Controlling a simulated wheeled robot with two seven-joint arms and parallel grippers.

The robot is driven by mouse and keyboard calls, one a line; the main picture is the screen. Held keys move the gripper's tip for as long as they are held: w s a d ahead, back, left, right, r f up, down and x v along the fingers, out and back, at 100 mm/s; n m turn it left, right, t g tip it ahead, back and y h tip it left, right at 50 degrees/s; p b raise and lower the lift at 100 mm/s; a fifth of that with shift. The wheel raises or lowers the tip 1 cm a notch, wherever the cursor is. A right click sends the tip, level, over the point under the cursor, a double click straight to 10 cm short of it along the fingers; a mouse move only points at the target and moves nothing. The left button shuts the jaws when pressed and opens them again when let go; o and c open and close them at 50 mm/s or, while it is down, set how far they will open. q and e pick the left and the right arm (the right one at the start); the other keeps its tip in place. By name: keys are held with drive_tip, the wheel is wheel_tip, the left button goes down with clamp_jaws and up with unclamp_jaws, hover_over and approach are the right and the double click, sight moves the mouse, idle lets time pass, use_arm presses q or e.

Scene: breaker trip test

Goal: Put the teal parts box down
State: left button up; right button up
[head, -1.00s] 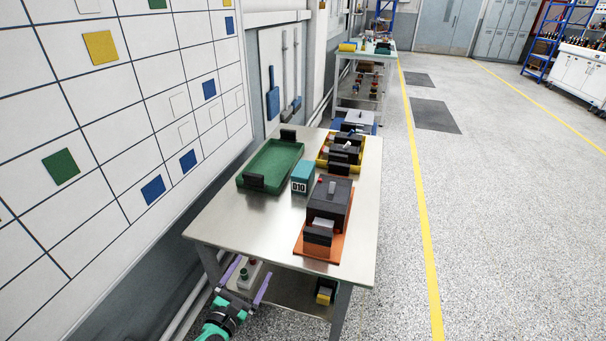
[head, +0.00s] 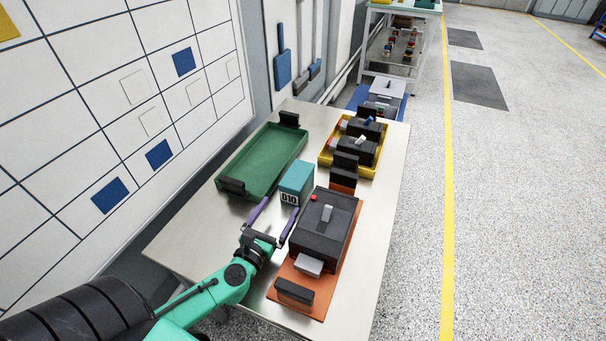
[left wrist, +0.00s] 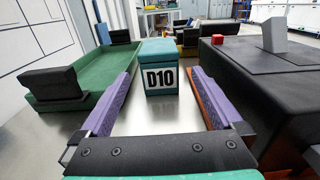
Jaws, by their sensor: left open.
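The teal parts box (head: 297,179), labelled D10, stands upright on the metal table (head: 197,229) between the green tray and the dark breaker unit. In the left wrist view the box (left wrist: 158,52) sits straight ahead, just beyond the fingertips. My left gripper (head: 277,221) is open and empty, with its purple fingers pointing at the labelled face. In the left wrist view the fingers (left wrist: 160,88) are spread wider than the box. My right gripper is not in view.
The green tray (head: 262,180) with black handles lies left of the box. The dark breaker unit (head: 322,228) on an orange base stands close to the right. A yellow tray (head: 325,157) with black breakers is behind. Bare table lies at the front left.

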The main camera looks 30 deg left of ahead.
sight(298, 176)
use_arm(q)
drive_tip(key=w, duration=0.9)
drive_tip(key=w+a+p, duration=0.1)
drive_tip(key=w, duration=0.3)
drive_tip(key=shift+w+r, duration=0.15)
drive_tip(key=shift+w, duration=0.15)
drive_tip(key=shift+r, duration=0.1)
clamp_jaws()
